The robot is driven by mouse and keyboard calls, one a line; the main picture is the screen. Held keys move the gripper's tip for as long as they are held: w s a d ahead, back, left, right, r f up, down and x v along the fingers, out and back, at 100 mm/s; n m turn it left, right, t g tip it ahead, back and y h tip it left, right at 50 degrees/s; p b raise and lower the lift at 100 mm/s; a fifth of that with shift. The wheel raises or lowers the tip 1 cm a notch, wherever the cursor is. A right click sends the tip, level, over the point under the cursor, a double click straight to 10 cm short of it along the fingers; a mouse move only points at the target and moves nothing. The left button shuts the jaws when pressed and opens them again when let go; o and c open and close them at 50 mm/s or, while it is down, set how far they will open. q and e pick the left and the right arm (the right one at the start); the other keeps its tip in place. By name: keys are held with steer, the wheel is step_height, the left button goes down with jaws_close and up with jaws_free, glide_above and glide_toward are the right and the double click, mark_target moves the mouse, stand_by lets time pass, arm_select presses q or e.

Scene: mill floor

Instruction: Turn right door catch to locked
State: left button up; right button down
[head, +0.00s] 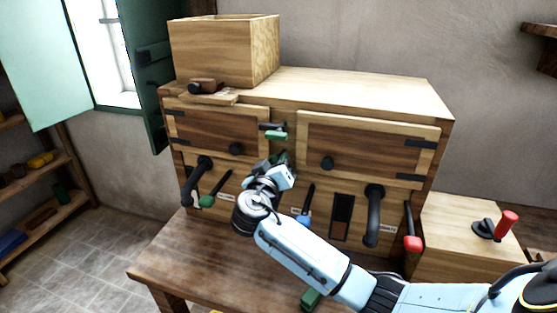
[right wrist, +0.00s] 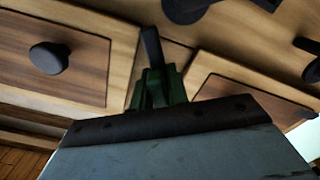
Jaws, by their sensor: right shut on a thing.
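A wooden cabinet front has a left door (head: 222,132) and a right door (head: 366,155), both appearing shut. On the strip between them is a catch with a dark bar and green part (head: 275,132). My right gripper (head: 272,168) is at this strip, just below that part in the head view. In the right wrist view, a dark lever (right wrist: 151,46) stands between the two doors, with green pieces around its lower end. The gripper is shut on a piece there; the hand hides its exact grip and the catch's full position. My left gripper is not in view.
Black curved handles (head: 374,215) and (head: 194,182) stick out below the doors. An open wooden box (head: 222,55) stands on top. A dark wooden bench (head: 190,262) fills the front. A red-handled lever (head: 507,224) stands at the right. Shelves (head: 48,205) are at the left.

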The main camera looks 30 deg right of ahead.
steer(key=n+p, duration=0.3)
steer(key=n, duration=0.3)
steer(key=shift+r+p, duration=0.15)
steer(key=shift+p, duration=0.2)
steer(key=n+p, duration=0.3)
steer(key=n, duration=0.2)
steer(key=shift+n, duration=0.4)
steer(key=c, duration=1.4)
jaws_free()
steer(key=shift+c, duration=0.2)
steer(key=b+v, duration=0.1)
steer(key=v, duration=1.2)
steer(key=shift+s+b, duration=0.2)
steer(key=shift+b, duration=0.15)
